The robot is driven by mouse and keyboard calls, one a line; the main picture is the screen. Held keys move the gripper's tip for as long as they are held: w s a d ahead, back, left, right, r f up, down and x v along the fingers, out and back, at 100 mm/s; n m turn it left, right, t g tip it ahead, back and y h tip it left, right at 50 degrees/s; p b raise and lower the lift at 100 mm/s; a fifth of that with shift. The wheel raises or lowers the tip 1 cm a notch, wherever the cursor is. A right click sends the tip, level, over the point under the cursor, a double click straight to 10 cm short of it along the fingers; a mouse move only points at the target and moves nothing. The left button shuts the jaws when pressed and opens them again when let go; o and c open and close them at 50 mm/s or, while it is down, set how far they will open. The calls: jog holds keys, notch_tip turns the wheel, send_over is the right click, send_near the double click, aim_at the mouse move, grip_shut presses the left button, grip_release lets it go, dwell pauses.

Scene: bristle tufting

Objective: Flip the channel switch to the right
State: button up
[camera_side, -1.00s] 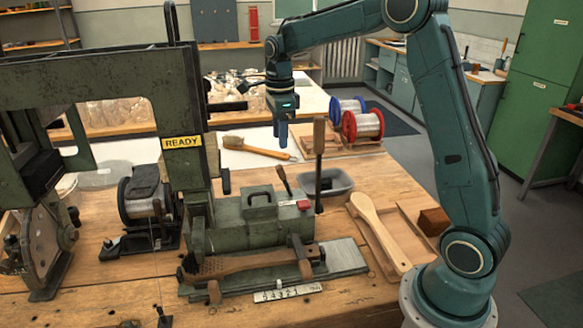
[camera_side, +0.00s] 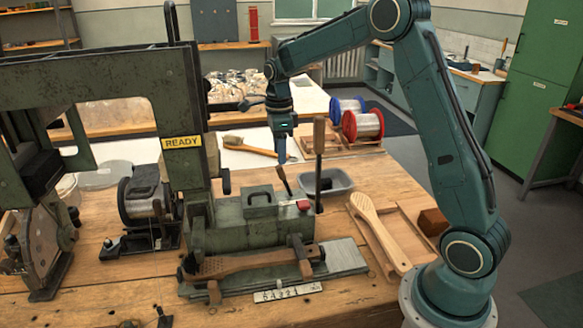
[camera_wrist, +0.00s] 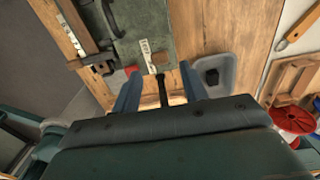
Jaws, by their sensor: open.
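A short dark lever (camera_side: 284,181), which looks like the channel switch, stands at the back of the green machine box (camera_side: 228,226). In the side view it leans with its top to the left. My gripper (camera_side: 281,158) points down just above it, with its fingertips close to the lever's top. In the wrist view my gripper (camera_wrist: 161,84) has its two blue fingers apart, and the dark lever (camera_wrist: 162,88) shows between them with gaps on both sides. I cannot tell whether any finger touches it. A white label (camera_wrist: 148,56) lies on the box beside the lever.
A tall wooden-handled lever (camera_side: 319,140) rises close to the right of my gripper. A red button (camera_side: 303,205) sits on the box. A grey bin (camera_side: 341,184) stands behind.

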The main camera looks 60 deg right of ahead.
aim_at(280, 171)
jog(key=shift+f, duration=3.4)
jog(key=c, duration=0.7)
